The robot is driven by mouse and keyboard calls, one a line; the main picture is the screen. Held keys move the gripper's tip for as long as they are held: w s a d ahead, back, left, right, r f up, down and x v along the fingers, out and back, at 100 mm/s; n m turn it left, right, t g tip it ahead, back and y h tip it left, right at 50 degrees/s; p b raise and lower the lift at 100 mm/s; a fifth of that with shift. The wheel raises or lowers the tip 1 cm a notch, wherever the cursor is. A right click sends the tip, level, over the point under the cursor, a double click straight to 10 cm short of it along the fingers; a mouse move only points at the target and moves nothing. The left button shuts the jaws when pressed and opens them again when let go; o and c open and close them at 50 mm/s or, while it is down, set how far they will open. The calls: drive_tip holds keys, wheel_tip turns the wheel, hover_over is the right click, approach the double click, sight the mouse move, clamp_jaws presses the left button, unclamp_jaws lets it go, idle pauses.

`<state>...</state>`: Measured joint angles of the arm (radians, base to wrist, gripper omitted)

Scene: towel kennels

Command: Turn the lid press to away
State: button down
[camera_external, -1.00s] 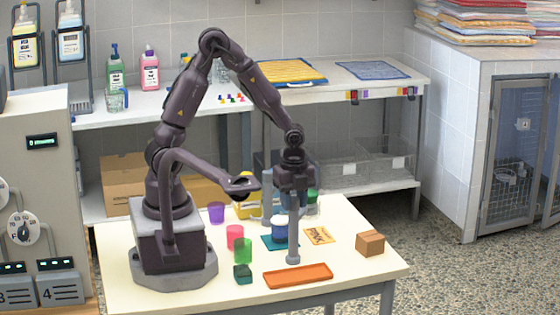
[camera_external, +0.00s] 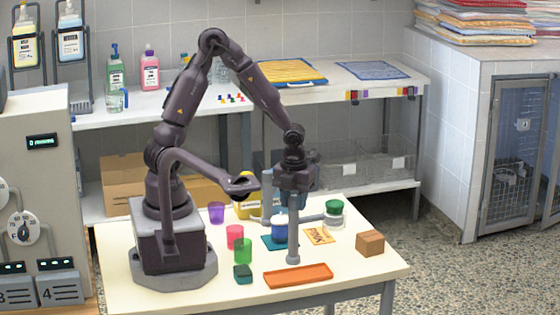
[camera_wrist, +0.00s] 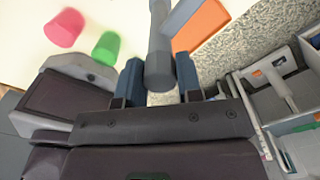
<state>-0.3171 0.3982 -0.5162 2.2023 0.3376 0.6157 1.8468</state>
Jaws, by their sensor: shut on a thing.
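The lid press is grey. In the external view I see a thin upright post (camera_external: 293,232) with a rounded foot, a second upright (camera_external: 267,190) behind it, and a level bar (camera_external: 310,218) reaching right. I cannot tell exactly how these join. A white jar with a green top (camera_external: 334,207) is at the bar's right end. My gripper (camera_external: 293,189) is over the front post, pointing down. In the wrist view, its blue fingers (camera_wrist: 158,82) are shut around a grey rounded part (camera_wrist: 159,60). A blue-and-white jar (camera_external: 279,228) stands on a teal mat (camera_external: 268,242).
An orange tray (camera_external: 298,276) lies in front of the post. A pink cup (camera_external: 235,236), a green cup (camera_external: 243,250) and a purple cup (camera_external: 216,212) stand left. A brown box (camera_external: 370,243) stands right, beside a tan card (camera_external: 318,235). The table's right front is clear.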

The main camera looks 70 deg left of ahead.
drive_tip(key=shift+m, duration=0.5)
drive_tip(key=c, duration=0.8)
unclamp_jaws()
drive_tip(key=shift+r, duration=0.1)
wheel_tip(320, 180, up, 13)
drive_tip(key=shift+f, duration=0.1)
